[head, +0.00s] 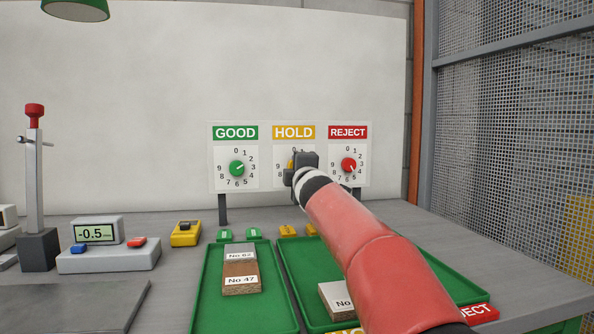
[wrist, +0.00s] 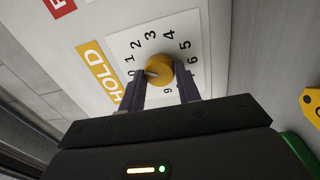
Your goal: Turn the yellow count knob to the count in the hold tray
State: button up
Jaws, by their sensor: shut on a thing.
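The yellow count knob (wrist: 162,66) sits on a white dial under the HOLD label (wrist: 103,72). In the wrist view its pale mark appears to point near 0. My gripper (wrist: 160,82) is shut on the knob, one finger on each side. In the head view my gripper (head: 300,168) covers most of the dial, with only a sliver of yellow showing. The hold tray (head: 290,262) is green and stands below, right of centre. A board (head: 336,300) with a white "No" label lies in it. My arm hides much of this tray.
The green GOOD knob (head: 237,168) and red REJECT knob (head: 348,165) flank the HOLD dial on the same panel. The good tray (head: 212,300) holds two boards. A gauge (head: 108,257) and a lever stand at left. A mesh fence (head: 510,120) is at right.

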jog(key=o, duration=1)
jog(key=shift+s, duration=0.1)
jog(key=b+v, duration=0.4)
jog(key=v, duration=0.3)
jog(key=shift+s+d+f, duration=0.1)
jog(key=shift+s, duration=0.2)
